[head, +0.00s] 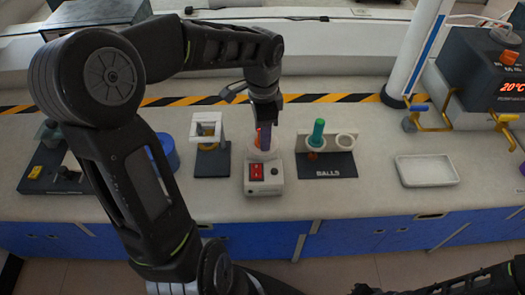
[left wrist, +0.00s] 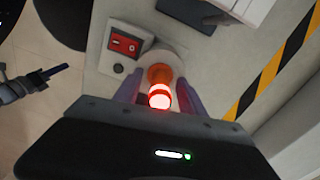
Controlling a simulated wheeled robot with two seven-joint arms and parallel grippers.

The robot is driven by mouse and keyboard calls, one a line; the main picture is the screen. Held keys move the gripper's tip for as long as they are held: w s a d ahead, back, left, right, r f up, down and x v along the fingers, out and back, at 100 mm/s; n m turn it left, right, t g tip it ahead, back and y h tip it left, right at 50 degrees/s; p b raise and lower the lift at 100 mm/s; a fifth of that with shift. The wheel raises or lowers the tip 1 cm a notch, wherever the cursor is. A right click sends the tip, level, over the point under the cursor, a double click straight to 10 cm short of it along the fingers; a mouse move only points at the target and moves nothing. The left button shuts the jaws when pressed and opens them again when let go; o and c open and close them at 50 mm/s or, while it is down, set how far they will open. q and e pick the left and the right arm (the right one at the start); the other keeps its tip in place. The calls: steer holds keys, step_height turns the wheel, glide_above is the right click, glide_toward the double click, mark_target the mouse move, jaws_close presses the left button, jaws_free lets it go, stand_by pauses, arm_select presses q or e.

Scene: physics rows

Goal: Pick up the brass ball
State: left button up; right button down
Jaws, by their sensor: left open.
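My left gripper (head: 265,140) points down over a small white device (head: 263,180) with a red switch. Its two purple-tinted fingers are open in the left wrist view (left wrist: 160,92), on either side of an upright orange-red piece (left wrist: 159,75) with a pale band and a glowing end. I cannot tell whether they touch it. No ball shows clearly there. Beside the device, a black stand (head: 340,165) marked BALLS holds a green-handled piece (head: 317,133) with a copper-coloured part (head: 313,155) low on it; I cannot tell if this is the brass ball. My right gripper cannot be made out clearly.
A white frame on a dark base (head: 211,160) stands left of the device, with a blue round container (head: 168,152) beyond it. A white tray (head: 427,171) lies to the right. A heater reading 20°C (head: 490,75) stands far right. Counter before the tray is clear.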

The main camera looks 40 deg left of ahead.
arm_select(q)
steer(key=shift+c, duration=0.5)
jaws_close()
